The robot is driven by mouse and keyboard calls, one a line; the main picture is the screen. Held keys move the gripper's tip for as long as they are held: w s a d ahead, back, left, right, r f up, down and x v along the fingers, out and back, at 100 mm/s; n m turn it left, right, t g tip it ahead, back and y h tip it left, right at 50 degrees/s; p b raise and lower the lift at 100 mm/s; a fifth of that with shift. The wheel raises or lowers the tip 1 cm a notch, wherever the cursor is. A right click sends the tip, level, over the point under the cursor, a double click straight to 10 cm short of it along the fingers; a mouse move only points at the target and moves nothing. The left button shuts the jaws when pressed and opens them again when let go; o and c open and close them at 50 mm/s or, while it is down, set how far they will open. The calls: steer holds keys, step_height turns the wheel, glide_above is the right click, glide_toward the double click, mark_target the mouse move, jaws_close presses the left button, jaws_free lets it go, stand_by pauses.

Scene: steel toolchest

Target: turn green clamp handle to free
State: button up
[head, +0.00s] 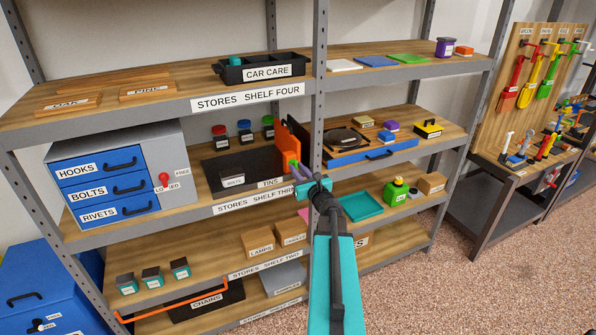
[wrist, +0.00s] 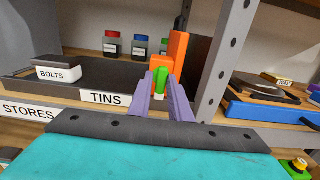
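The green clamp handle (wrist: 161,75) shows in the wrist view as a small upright green piece in front of an orange clamp body (wrist: 177,50). The orange body (head: 289,148) stands at the right end of the black tins tray in the head view; the handle is mostly hidden there by my gripper. My gripper (head: 299,172) reaches in from the front. Its two purple fingers (wrist: 163,80) lie on either side of the green handle in the wrist view, with a narrow gap between them. Whether they press on the handle I cannot tell.
A steel shelf post (head: 319,100) stands close right of the clamp. The black tins tray (wrist: 105,80) lies left, with lidded jars behind. A blue drawer cabinet (head: 100,180) with a red free/locked lever stands further left. A teal tray (head: 362,205) lies right of my gripper.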

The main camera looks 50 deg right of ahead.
steer(key=shift+d, duration=0.1)
jaws_close()
steer(key=shift+s, duration=0.1)
